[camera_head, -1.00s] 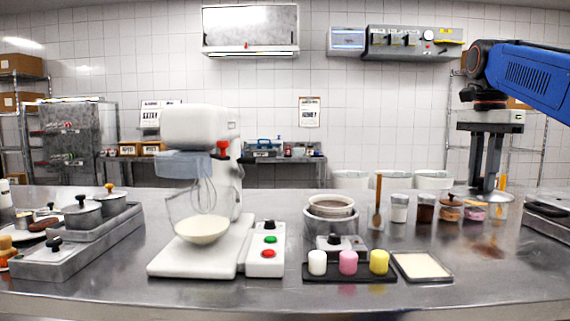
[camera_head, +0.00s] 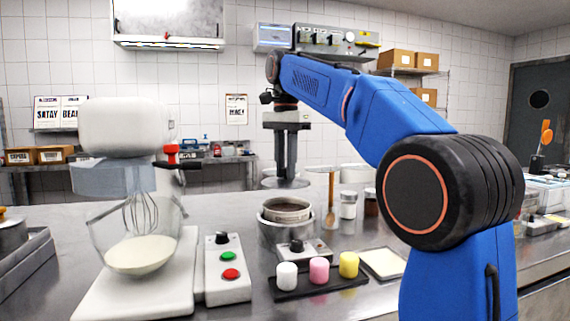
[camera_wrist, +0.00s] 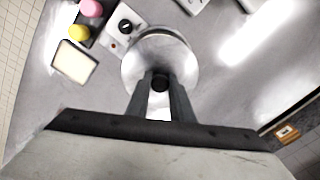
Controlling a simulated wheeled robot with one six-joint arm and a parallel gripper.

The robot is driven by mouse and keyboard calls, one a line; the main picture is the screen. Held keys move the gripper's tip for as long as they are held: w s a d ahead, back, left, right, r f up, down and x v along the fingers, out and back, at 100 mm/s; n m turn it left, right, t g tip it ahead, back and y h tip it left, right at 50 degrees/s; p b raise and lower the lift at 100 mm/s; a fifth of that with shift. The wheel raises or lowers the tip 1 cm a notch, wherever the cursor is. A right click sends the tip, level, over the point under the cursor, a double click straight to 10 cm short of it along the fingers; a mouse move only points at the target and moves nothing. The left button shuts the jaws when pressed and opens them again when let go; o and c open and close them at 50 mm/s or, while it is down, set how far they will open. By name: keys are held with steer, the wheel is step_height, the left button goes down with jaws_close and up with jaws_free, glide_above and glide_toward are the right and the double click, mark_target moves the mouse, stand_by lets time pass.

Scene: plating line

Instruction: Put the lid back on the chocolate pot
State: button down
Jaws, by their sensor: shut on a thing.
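My gripper (camera_head: 286,176) is shut on the knob of the lid, a round, clear-looking disc (camera_head: 270,184). The lid hangs level, a little above the chocolate pot in the head view. The wrist view shows the lid (camera_wrist: 135,68) beyond my fingertips (camera_wrist: 160,84), with its dark knob between them. The chocolate pot (camera_head: 287,234) is a round metal pot with an open top and a brown-grey inside. A gap shows between lid and pot rim. Whether the lid is centred over the pot or slightly behind it, I cannot tell.
A wooden spatula (camera_head: 331,190) stands upright right of the pot, beside a white jar (camera_head: 348,206). In front are a control box (camera_head: 297,250) and a black tray (camera_head: 285,293) with white, pink and yellow pieces. A mixer (camera_head: 125,125) stands left.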

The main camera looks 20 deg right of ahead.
steer(key=shift+d+f, duration=0.15)
steer(key=shift+f, duration=2.45)
steer(key=shift+f, duration=0.15)
stand_by(0.4)
steer(key=c, duration=1)
jaws_free()
steer(key=shift+r, duration=3.5)
steer(key=shift+c, duration=0.6)
